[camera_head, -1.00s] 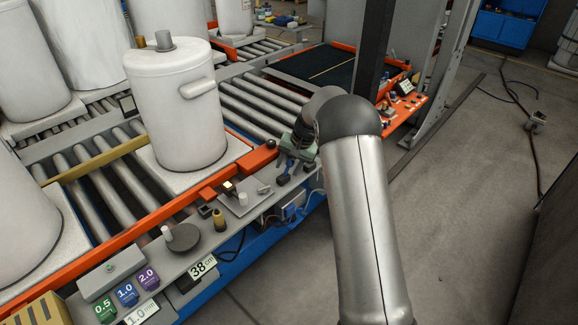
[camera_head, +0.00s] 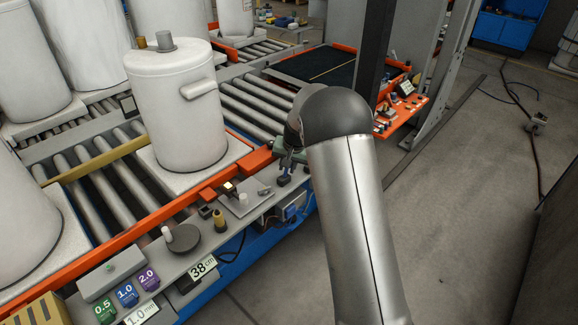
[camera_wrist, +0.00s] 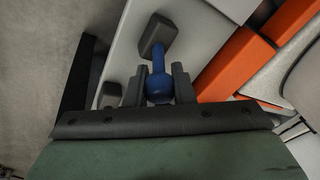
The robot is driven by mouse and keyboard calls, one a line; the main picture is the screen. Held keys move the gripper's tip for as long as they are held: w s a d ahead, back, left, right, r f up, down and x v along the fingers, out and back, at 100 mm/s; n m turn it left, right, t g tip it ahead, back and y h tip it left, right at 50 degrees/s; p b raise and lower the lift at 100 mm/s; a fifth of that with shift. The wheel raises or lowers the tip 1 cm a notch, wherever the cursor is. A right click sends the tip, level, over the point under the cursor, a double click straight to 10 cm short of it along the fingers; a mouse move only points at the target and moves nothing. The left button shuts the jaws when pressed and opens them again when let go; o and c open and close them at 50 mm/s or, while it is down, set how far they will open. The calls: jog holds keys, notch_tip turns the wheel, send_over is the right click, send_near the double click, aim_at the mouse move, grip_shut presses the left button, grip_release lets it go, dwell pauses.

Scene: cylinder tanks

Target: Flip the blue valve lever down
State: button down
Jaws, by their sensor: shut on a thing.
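The blue valve lever (camera_wrist: 159,86) shows in the wrist view as a blue rounded knob on a short stem, rising from a dark grey block (camera_wrist: 157,36). My gripper (camera_wrist: 159,78) is shut on it, with one dark finger on each side of the knob. In the head view my gripper (camera_head: 291,158) is at the right part of the grey control shelf, partly covered by my arm. A small blue part (camera_head: 284,181) shows just below the fingers there. The exact tilt of the lever is hard to tell.
The grey shelf carries a dark round dial (camera_head: 186,240), a yellow peg (camera_head: 219,221) and a flat plate (camera_head: 243,198). An orange rail (camera_head: 130,234) runs behind them, with a white tank (camera_head: 180,112) beyond. Open floor (camera_head: 470,220) lies to the right.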

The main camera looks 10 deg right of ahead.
jog(key=shift+s+a+r+n+t+h, duration=0.2)
jog(key=shift+a+t+h, duration=0.15)
jog(key=shift+t+h, duration=0.15)
jog(key=shift+s+a+r+n+t+h, duration=0.15)
jog(key=shift+a+t+h, duration=0.2)
jog(key=shift+h, duration=0.25)
jog(key=shift+s+a+f+t+h+b, duration=0.1)
jog(key=shift+s+a+t+h+b, duration=0.1)
jog(key=shift+t+h, duration=0.3)
jog(key=shift+s+a+f+t+h+b, duration=0.1)
jog(key=shift+a+t+h, duration=0.1)
jog(key=shift+t+h, duration=0.25)
jog(key=shift+s+a+f+n+t+h+b, duration=0.1)
jog(key=shift+s+a+n+t+h+b, duration=0.15)
jog(key=shift+t+h+b, duration=0.3)
jog(key=shift+s+a+f+n+t+h+b, duration=0.1)
jog(key=shift+s+a+n+t+h+b, duration=0.2)
jog(key=shift+h+b, duration=0.35)
jog(key=shift+a+t+h+b, duration=0.15)
jog(key=shift+t+h+b, duration=0.6)
jog(key=shift+h+b, duration=0.15)
jog(key=shift+s+r, duration=0.1)
jog(key=c, duration=1.2)
grip_release()
jog(key=shift+c, duration=0.2)
